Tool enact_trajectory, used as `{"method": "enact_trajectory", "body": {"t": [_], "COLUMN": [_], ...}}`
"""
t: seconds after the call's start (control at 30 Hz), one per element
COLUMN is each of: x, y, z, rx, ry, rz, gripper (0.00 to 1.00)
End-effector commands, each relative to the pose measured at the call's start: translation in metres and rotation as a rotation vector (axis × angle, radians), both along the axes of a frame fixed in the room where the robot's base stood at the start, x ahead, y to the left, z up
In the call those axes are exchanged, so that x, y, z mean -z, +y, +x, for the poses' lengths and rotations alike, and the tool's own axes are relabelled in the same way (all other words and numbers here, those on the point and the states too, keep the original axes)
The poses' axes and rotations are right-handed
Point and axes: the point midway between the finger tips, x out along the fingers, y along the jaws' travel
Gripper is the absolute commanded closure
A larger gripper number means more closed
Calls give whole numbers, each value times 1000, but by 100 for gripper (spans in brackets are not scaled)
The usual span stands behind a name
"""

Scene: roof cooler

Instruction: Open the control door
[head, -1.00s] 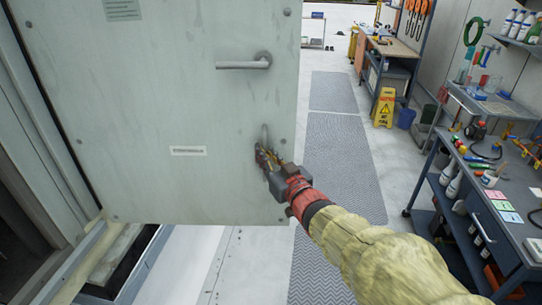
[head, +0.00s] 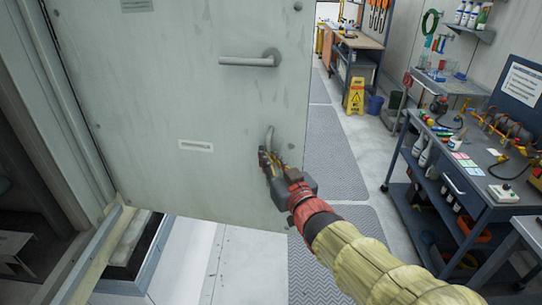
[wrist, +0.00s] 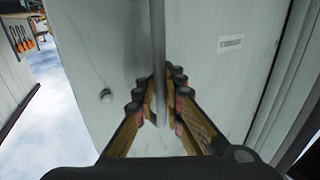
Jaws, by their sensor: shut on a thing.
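The control door (head: 160,100) is a pale grey-green panel standing ajar, hinged at its left side, with a dark opening to its left. A lever handle (head: 250,60) is on its upper right part. A small curved pull handle (head: 269,137) is below it, near the free edge. My gripper (head: 268,160) is shut on this pull handle; in the wrist view the fingers (wrist: 160,110) lie on both sides of the grey bar (wrist: 158,50).
A blue-grey workbench (head: 470,185) with tools and bottles stands at the right. A yellow wet-floor sign (head: 355,95) stands farther back. Patterned grey mats (head: 335,150) lie on the floor right of the door. A raised frame sill (head: 90,255) is at the lower left.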

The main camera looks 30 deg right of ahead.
Motion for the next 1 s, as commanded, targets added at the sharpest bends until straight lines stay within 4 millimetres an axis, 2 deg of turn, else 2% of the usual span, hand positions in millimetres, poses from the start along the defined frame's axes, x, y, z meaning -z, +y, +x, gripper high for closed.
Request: {"method": "enact_trajectory", "body": {"t": [0.43, 0.47, 0.73, 1.0], "x": [1, 1, 0, 0], "y": [0, 0, 1, 1], "z": [-1, -1, -1, -1], "rx": [5, 5, 3, 3], "ry": [2, 2, 1, 0], "rz": [0, 0, 0, 0], "gripper": [100, 90, 74, 74]}}
